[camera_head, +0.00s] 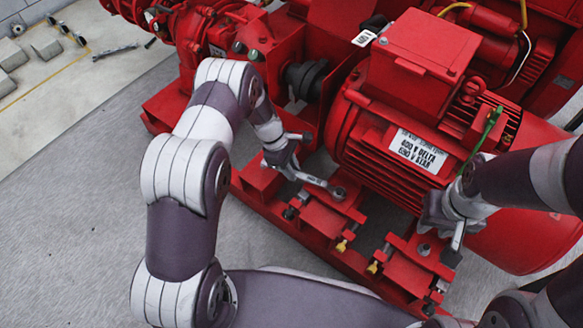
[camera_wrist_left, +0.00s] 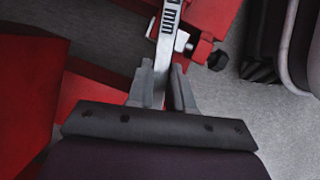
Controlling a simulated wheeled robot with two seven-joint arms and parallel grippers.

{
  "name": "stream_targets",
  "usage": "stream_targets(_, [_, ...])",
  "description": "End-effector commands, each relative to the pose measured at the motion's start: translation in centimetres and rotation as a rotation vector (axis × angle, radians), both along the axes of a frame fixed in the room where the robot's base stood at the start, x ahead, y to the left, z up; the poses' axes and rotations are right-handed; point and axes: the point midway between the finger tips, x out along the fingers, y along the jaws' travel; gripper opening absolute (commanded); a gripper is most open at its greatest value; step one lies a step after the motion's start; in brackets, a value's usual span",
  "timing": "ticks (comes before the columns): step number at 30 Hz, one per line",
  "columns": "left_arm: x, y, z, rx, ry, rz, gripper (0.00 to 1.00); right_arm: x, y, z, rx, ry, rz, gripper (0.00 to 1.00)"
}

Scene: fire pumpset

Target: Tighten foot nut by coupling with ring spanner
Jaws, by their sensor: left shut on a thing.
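My left gripper (camera_head: 292,160) is shut on the ring spanner (camera_head: 312,180), holding it by its shaft. The spanner slants down to the right, and its ring end lies at the foot nut by the coupling (camera_head: 338,192) on a red motor foot. I cannot tell whether the ring is fully seated around the nut. In the left wrist view the spanner (camera_wrist_left: 168,40), with "mm" marked on it, runs up from between the fingers (camera_wrist_left: 163,88); its far end is out of frame. My right gripper (camera_head: 459,232) is beside the motor's right end; its jaw opening is unclear.
The red motor (camera_head: 415,140) with a white label stands just behind the feet. Another foot nut (camera_head: 424,249) is at the right foot. The dark coupling (camera_head: 305,77) is left of the motor. A loose spanner (camera_head: 115,51) lies at the upper left. Grey floor at left is clear.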

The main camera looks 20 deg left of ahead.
Motion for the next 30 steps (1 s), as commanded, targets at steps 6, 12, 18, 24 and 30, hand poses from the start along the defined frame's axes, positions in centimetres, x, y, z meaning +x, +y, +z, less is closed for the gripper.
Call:
stream_targets(6, [0.0,0.0,2.0,0.000,-0.001,0.000,0.00,0.0,0.0,1.9,0.000,0.000,0.000,0.33])
stream_targets(12, [0.0,0.0,3.4,0.000,-0.001,-0.001,0.00,0.0,0.0,3.3,0.000,0.000,0.000,0.33])
stream_targets(18, [0.0,0.0,4.6,0.000,-0.001,0.000,0.00,0.0,0.0,4.4,0.000,0.000,0.000,0.33])
stream_targets(24, [0.0,0.0,4.5,0.000,0.000,-0.001,0.00,0.0,0.0,4.3,0.000,0.000,0.000,0.33])
stream_targets(30, [0.0,0.0,4.2,0.000,0.000,0.001,0.00,0.0,0.0,4.1,0.000,0.000,0.000,0.33])
